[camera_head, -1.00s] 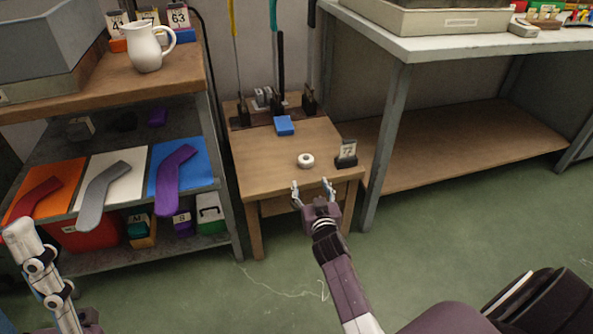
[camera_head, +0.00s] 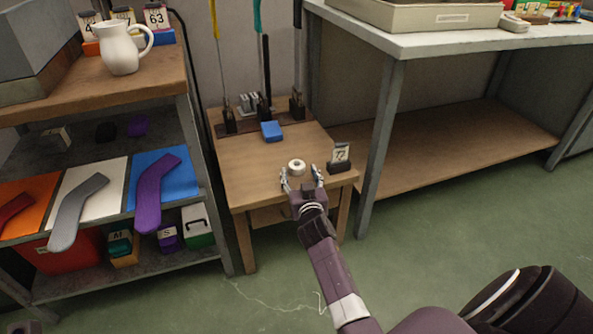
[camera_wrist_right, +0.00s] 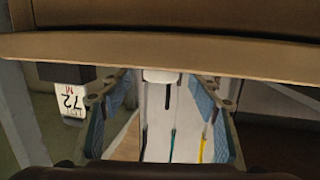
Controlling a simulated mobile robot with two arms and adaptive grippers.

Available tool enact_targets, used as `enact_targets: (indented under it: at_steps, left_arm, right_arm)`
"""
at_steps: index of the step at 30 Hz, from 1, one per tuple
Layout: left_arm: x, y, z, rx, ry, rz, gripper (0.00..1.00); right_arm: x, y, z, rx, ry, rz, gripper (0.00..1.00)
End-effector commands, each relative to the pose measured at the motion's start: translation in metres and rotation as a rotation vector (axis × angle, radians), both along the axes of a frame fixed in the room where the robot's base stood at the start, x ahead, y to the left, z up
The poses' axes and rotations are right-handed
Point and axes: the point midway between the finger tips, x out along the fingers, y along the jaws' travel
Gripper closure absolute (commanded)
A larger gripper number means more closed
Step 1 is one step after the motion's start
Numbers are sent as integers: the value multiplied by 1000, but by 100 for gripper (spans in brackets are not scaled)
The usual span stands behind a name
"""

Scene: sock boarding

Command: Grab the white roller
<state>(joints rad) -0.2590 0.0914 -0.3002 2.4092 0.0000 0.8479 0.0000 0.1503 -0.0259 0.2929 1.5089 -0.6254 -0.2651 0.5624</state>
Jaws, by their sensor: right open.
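The white roller (camera_head: 296,166) is a small round white piece with a dark hole in its middle. It lies near the front of the small wooden table (camera_head: 245,172). My right gripper (camera_head: 302,178) is open at the table's front edge, its two fingers pointing at the roller with a finger to each side of its near part. In the right wrist view the roller (camera_wrist_right: 160,76) shows as a white block between the open fingers, partly cut off by the brown edge above it. I cannot tell whether the fingers touch it.
A card marked 72 (camera_head: 340,156) in a dark holder stands just right of the roller. A blue block (camera_head: 271,131) and upright tools lie further back. A shelf with sock shapes (camera_head: 157,192) stands at left, a white-topped bench (camera_head: 400,42) at right.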

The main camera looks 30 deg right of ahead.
Motion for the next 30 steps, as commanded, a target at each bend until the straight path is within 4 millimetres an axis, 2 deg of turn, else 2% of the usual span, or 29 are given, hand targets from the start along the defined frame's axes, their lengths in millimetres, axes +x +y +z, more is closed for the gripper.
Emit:
enact_targets:
  at_steps: [6,9,18,30]
  left_arm:
    - [0,-2,4,4,-58,3,60]
    - [1,-2,8,5,-71,4,60]
    - [1,-3,11,7,-76,4,60]
    - [1,-3,11,7,-76,4,60]
  right_arm:
    - [29,-11,-5,-2,-2,0,44]
    - [37,-15,-6,-1,-2,0,44]
    - [40,-16,-5,0,0,0,45]
    - [39,-16,-5,1,0,0,89]
